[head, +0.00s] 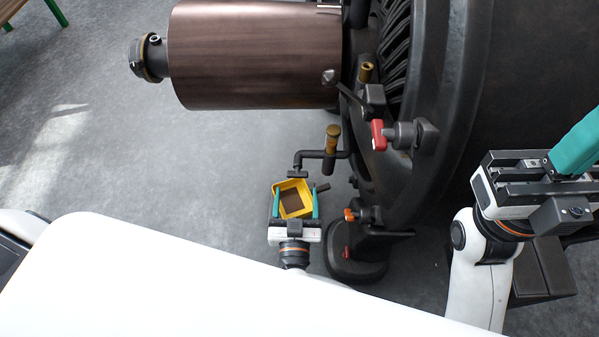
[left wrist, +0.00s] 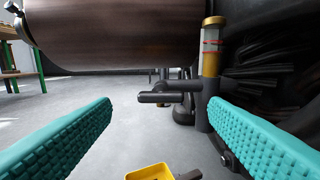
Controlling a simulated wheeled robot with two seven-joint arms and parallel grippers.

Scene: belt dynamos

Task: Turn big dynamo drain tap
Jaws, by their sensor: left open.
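A dark pipe fitting (head: 298,175), which looks like the drain tap, ends a bent pipe from the big dynamo (head: 455,90). A brass-topped sight glass (head: 332,140) stands on that pipe and shows in the left wrist view (left wrist: 211,55). There, a dark horizontal bar (left wrist: 165,97) lies ahead between my fingers, untouched. My left gripper (head: 295,188) is open and empty, just short of the fitting. My right gripper (head: 578,148) is at the right edge; only one teal finger shows, partly cut off.
A brown cylinder (head: 255,55) juts out above left. Grey floor (head: 130,150) is clear to the left.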

